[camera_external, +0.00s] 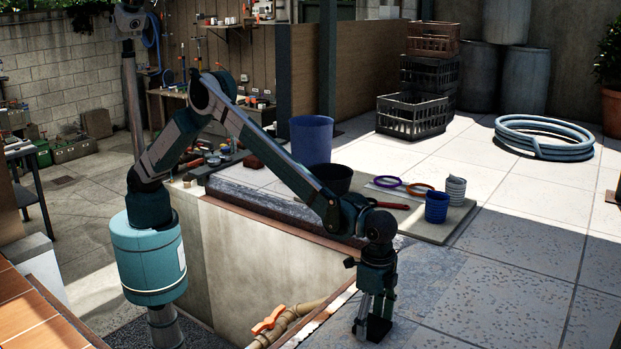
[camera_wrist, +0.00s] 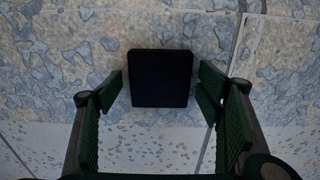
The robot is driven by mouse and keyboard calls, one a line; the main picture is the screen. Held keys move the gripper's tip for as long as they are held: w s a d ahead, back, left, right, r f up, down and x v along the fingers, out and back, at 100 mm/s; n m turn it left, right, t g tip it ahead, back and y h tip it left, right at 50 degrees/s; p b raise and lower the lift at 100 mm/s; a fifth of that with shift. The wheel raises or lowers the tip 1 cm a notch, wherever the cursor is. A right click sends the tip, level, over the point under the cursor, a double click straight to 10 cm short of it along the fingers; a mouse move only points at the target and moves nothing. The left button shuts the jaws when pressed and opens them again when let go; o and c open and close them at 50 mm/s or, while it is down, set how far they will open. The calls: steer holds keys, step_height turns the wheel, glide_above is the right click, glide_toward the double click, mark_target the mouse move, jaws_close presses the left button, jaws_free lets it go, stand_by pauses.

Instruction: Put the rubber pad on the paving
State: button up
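The rubber pad (camera_wrist: 160,72) is a black, roughly square block. It shows in the wrist view between my two fingertips, with a narrow gap on each side. In the external view the pad (camera_external: 379,329) is at the bottom of my gripper (camera_external: 371,315), low at the paving near the pit edge. My gripper (camera_wrist: 161,88) points down and its fingers are apart on either side of the pad. The pad appears to rest on the paving (camera_external: 480,300); its underside is hidden.
The open pit with an orange-handled pipe (camera_external: 268,321) lies left of my gripper. Behind is a board (camera_external: 428,230) with a blue cup (camera_external: 437,207), rings and a red-handled tool. A coiled hose (camera_external: 543,137) and crates (camera_external: 412,117) stand farther back. Paving to the right is clear.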

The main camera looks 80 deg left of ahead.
mark_target(372, 324)
steer(key=shift+r, duration=0.1)
step_height(372, 324, up, 12)
stand_by(0.9)
stand_by(0.6)
steer(key=shift+r, duration=0.1)
